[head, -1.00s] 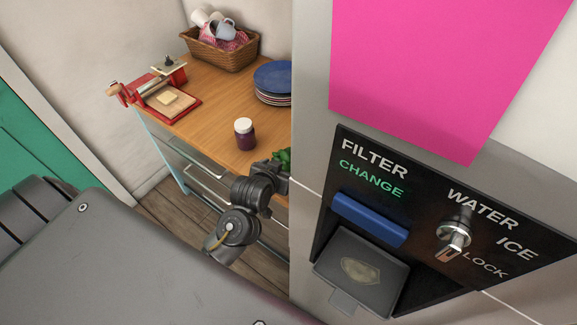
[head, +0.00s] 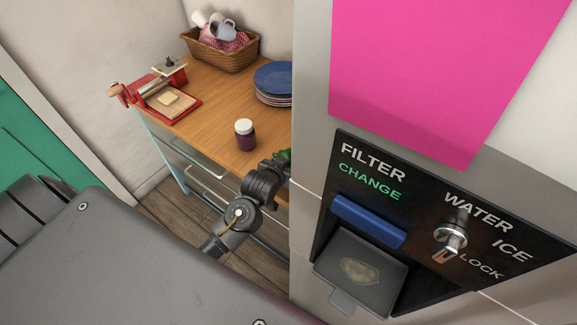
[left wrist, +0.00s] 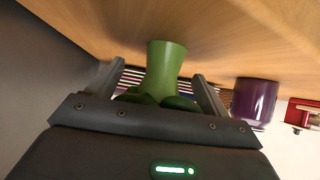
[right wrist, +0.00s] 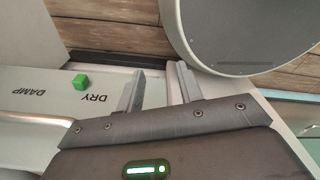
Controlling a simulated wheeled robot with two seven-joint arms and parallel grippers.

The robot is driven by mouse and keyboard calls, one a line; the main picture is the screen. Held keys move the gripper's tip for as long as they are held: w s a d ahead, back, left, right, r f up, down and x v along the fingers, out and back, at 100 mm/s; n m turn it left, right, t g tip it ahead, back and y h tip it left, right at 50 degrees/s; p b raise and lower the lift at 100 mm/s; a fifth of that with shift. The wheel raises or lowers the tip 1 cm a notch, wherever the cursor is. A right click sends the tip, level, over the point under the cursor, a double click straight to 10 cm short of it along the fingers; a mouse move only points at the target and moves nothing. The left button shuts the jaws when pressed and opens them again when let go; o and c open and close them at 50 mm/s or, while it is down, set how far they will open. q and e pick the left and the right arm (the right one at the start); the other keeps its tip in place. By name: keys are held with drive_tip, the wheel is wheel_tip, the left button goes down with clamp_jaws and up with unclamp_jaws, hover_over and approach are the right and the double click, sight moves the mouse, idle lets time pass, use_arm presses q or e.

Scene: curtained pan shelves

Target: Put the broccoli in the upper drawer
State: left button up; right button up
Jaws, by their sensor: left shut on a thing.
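The broccoli shows in the left wrist view (left wrist: 165,66) as a thick pale green stem with darker green florets at the fingers. My left gripper (left wrist: 158,88) is shut on it, over the wooden counter. In the head view only a bit of green broccoli (head: 284,154) shows beside the fridge edge, which hides the fingers. My right gripper (right wrist: 160,88) is open and empty in the right wrist view, near a pale panel (right wrist: 40,105) marked DRY and DAMP with a green knob (right wrist: 80,82). I cannot tell which drawer this panel belongs to.
The fridge front (head: 312,150) with its dispenser fills the right. On the counter (head: 208,90) stand a purple jar (head: 245,137), blue-topped plates (head: 273,80), a red slicer (head: 175,104) and a basket (head: 222,55). Wooden floor (head: 165,208) shows below.

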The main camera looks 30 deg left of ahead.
sight(287, 154)
use_arm(q)
drive_tip(key=c, duration=0.4)
wheel_tip(287, 154, up, 10)
drive_tip(key=shift+r+p, duration=0.1)
drive_tip(key=shift+p, duration=0.55)
